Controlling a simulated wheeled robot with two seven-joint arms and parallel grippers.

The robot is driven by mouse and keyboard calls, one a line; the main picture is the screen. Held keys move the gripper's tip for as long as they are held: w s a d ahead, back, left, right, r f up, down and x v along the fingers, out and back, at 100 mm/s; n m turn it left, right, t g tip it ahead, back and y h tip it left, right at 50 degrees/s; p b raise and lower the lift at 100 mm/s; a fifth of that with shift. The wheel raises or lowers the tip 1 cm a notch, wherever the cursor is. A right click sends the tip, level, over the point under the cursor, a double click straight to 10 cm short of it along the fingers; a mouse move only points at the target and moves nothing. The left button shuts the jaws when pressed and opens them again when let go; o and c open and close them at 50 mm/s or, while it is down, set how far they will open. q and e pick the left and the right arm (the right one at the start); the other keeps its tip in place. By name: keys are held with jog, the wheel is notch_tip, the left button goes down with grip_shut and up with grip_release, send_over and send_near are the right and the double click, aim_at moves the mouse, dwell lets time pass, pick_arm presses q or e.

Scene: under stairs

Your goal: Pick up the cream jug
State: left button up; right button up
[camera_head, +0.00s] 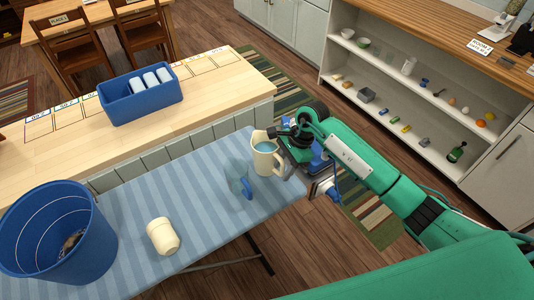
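The cream jug (266,160) stands upright near the far right corner of the blue striped ironing-board-like surface (205,205), with its opening up and something bluish inside. My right gripper (290,150) reaches in from the right, close beside the jug at its right side. Its fingers are partly hidden by dark wrist parts, so I cannot tell whether they are apart or closed, or touch the jug. My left gripper is not in view.
A clear vessel with a blue handle (248,188) stands just left of the jug. A cream cup (163,237) lies nearer, and a blue bucket (100,236) stands at left. A wooden counter (190,105) with a blue bin (141,103) runs behind. Shelves (385,75) stand at right.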

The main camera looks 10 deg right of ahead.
grip_shut()
jog(key=shift+w+r, duration=0.1)
dwell(1.3)
